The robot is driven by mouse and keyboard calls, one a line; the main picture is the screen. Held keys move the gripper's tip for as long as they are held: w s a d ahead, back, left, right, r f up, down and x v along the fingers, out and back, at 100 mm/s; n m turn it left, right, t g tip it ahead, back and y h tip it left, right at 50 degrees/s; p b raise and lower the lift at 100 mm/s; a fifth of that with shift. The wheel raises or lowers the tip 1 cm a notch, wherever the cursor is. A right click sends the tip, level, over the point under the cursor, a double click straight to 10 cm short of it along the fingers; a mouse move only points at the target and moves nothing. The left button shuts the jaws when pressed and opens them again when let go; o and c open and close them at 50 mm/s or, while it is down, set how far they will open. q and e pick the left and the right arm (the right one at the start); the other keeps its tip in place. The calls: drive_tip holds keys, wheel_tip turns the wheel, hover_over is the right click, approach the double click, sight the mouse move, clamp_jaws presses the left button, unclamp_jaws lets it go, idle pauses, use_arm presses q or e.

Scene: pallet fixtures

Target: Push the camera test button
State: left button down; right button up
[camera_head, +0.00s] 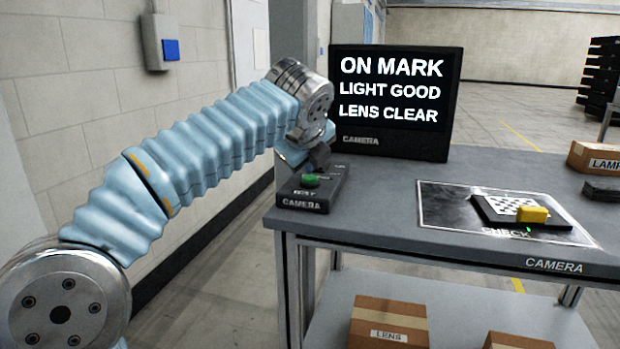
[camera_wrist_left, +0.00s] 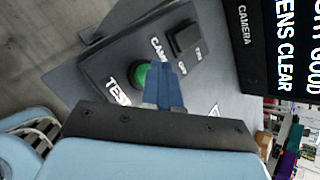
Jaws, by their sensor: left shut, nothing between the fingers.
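The round green test button (camera_head: 310,181) sits on a black sloped control box (camera_head: 303,203) marked CAMERA, at the left end of the grey table. In the left wrist view the green button (camera_wrist_left: 141,76) shows beside the word TEST. My left gripper (camera_head: 319,158) is just above the box, close to the button. In the wrist view its shut blue fingers (camera_wrist_left: 164,88) overlap the button's right edge. I cannot tell whether they touch it. The fingers hold nothing. My right gripper is not in view.
A black square switch (camera_wrist_left: 187,39) marked CAM OFF is on the same box. A screen (camera_head: 395,102) behind reads ON MARK, LIGHT GOOD, LENS CLEAR. A checkerboard plate (camera_head: 490,209) with a yellow block (camera_head: 532,214) lies on the CHECK mat (camera_head: 450,212). A LAMP box (camera_head: 594,158) stands at right.

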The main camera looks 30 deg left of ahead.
sight(309, 179)
use_arm(q)
drive_tip(key=shift+f+b, duration=0.3)
drive_tip(key=shift+f, duration=0.2)
idle(0.6)
idle(0.3)
drive_tip(key=shift+r+p, duration=0.95)
drive_tip(key=shift+p, duration=0.15)
drive_tip(key=shift+r+p, duration=0.45)
drive_tip(key=shift+r, duration=2)
